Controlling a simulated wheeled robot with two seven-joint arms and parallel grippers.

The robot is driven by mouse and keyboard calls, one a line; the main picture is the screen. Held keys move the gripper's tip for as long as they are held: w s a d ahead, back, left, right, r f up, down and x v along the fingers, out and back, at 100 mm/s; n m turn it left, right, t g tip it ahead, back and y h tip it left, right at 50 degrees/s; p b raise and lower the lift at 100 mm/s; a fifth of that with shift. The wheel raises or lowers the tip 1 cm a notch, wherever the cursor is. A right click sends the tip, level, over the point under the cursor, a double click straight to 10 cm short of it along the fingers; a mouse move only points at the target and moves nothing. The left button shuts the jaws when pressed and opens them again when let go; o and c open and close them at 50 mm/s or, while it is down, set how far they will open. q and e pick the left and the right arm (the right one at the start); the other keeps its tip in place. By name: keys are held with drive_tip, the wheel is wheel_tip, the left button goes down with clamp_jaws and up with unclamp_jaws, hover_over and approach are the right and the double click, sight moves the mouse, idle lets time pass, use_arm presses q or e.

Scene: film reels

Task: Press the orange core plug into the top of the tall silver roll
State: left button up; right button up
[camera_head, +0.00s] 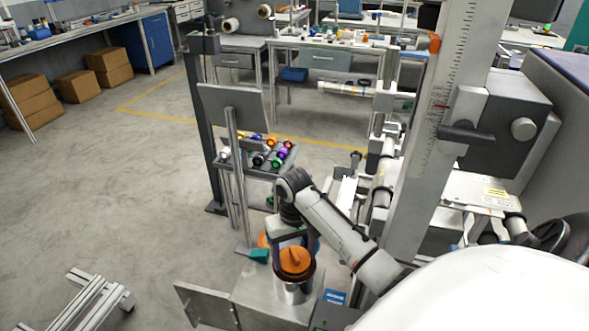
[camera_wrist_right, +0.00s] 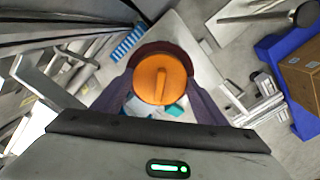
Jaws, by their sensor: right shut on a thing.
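The orange core plug (camera_head: 295,261) is a round disc with a raised bar across its top. It also shows in the middle of the wrist view (camera_wrist_right: 158,80), between the two fingers. My right gripper (camera_head: 294,256) points down and is shut on the plug. The tall silver roll (camera_head: 298,293) stands upright directly below the plug, with a dark brownish rim around the plug. I cannot tell how deep the plug sits in the roll's top. My left gripper is not in view.
The roll stands on a grey metal stand (camera_head: 254,297). A teal piece (camera_head: 259,256) lies behind it. A rack (camera_head: 258,158) of colored rolls stands farther back. A tall ruled column (camera_head: 437,120) and machine frame close off the right. Open floor (camera_head: 150,180) lies left.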

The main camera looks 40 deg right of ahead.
drive_tip(key=shift+r, duration=0.45)
drive_tip(key=shift+f, duration=0.8)
idle(0.6)
drive_tip(key=o, duration=0.8)
